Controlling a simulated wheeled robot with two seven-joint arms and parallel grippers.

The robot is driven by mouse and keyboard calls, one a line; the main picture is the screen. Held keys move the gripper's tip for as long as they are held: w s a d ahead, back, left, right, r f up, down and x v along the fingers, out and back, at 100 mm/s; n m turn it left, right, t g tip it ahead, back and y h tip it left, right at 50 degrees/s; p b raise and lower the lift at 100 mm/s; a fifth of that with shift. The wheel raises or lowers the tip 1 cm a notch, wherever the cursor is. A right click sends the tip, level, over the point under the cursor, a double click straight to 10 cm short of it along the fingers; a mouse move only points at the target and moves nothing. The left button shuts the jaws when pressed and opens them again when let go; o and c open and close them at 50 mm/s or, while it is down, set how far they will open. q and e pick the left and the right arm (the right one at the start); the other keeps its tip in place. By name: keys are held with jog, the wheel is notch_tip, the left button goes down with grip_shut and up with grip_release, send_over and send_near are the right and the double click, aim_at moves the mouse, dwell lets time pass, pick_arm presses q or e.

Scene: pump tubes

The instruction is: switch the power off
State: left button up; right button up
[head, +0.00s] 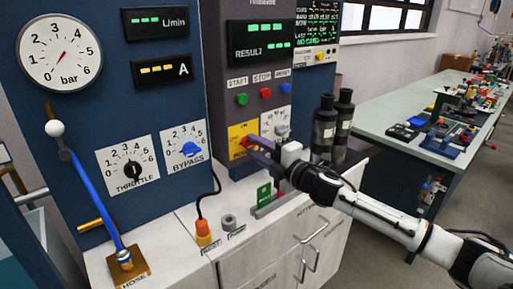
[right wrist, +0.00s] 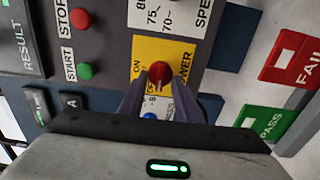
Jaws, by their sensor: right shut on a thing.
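The red power switch knob (right wrist: 159,73) sits on a yellow plate (right wrist: 185,52) marked ON and POWER. In the head view the yellow plate (head: 236,131) is on the grey panel, low and left of the speed dial. My right gripper (head: 250,143) reaches in from the right and its fingers are at the knob. In the right wrist view its fingers (right wrist: 160,88) are shut on the red knob, one on each side. The OFF marking is hidden behind the fingers. My left gripper does not show in the head view.
Green START (head: 241,99) and red STOP (head: 265,93) buttons are above the plate. The blue bypass knob (head: 190,150) is to its left. Two dark cylinders (head: 325,130) stand right of the gripper. A green PASS card (head: 264,194) stands on the counter below.

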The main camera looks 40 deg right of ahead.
dwell(0.4)
jog(key=o, duration=1.1)
jog(key=shift+c, duration=0.2)
jog(key=shift+s, duration=0.15)
jog(key=shift+s+f, duration=0.15)
jog(key=shift+s, duration=0.15)
jog(key=s+b, duration=0.1)
jog(key=s, duration=0.8)
jog(key=shift+s+d+b, duration=0.25)
jog(key=shift+d+b, duration=0.1)
jog(key=shift+d, duration=0.05)
